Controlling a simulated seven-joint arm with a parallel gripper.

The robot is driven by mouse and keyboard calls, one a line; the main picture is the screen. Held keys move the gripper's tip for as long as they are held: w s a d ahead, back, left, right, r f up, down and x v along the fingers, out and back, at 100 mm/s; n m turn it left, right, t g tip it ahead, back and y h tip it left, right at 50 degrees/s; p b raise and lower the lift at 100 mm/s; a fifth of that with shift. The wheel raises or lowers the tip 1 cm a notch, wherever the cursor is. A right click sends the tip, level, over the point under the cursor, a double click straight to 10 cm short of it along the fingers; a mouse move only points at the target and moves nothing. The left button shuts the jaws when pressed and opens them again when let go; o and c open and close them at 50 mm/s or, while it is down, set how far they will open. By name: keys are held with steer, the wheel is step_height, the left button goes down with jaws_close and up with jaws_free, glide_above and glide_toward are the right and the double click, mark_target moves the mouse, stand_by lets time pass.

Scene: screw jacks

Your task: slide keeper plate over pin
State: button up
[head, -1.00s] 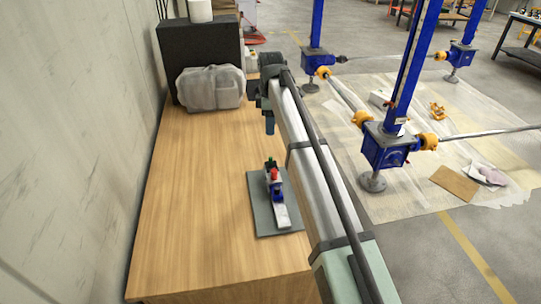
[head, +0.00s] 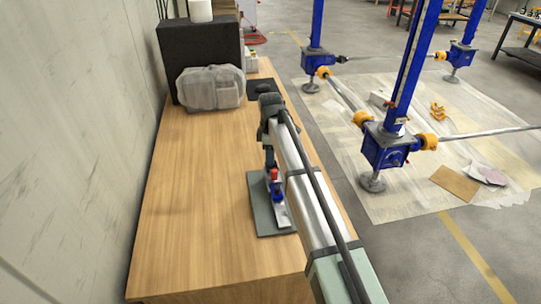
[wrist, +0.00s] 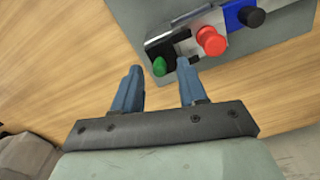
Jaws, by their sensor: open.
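A small fixture stands on a grey base plate (head: 262,215). In the wrist view it carries a green-tipped part (wrist: 159,66), a red knob (wrist: 211,41), a blue block (wrist: 233,18) with a black knob (wrist: 251,16), and silver flat pieces with a dark slot. I cannot tell which piece is the keeper plate or which is the pin. My gripper (wrist: 159,72) is open, its two blue fingers apart, with the green tip in line between the fingertips. No contact can be made out. In the head view the red knob (head: 274,174) shows just below my gripper, which partly hides the fixture.
The wooden bench (head: 190,200) is clear left of the base plate. A wall runs along the left. Blue screw jacks (head: 386,146) stand on the floor at right.

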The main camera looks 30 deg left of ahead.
steer(key=shift+f, duration=0.3)
jaws_close()
stand_by(0.3)
